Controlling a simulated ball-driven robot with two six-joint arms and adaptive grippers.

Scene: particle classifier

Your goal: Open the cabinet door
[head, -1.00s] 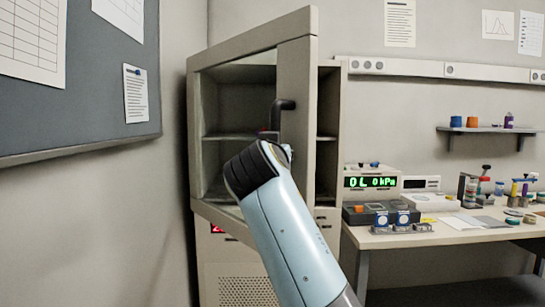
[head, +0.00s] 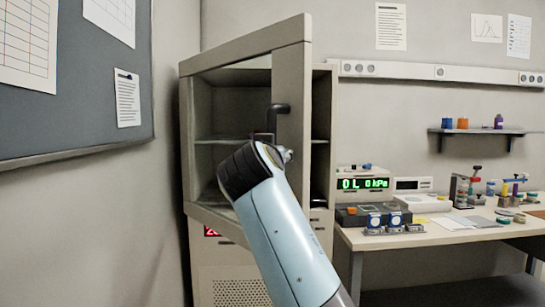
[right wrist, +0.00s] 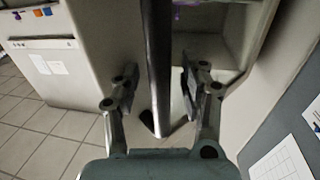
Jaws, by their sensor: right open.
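The beige cabinet (head: 328,100) stands in the corner. Its glass-panelled door (head: 291,80) is ajar, swung out toward me, with shelves showing behind the glass and in the gap at its right. The dark door handle (head: 279,107) is on the door's right stile. My right arm reaches up to the door, and its wrist hides most of the gripper and the handle's lower part. In the right wrist view, my right gripper (right wrist: 158,88) is open, with a dark bar, apparently the handle (right wrist: 158,45), between its fingers. Contact is unclear. My left gripper is out of view.
A lab bench (head: 440,234) with instruments and several small items stands right of the cabinet. A wall shelf (head: 480,131) hangs above it. A grey notice board (head: 65,95) is on the left wall. Bare tiled floor (right wrist: 45,125) shows in the right wrist view.

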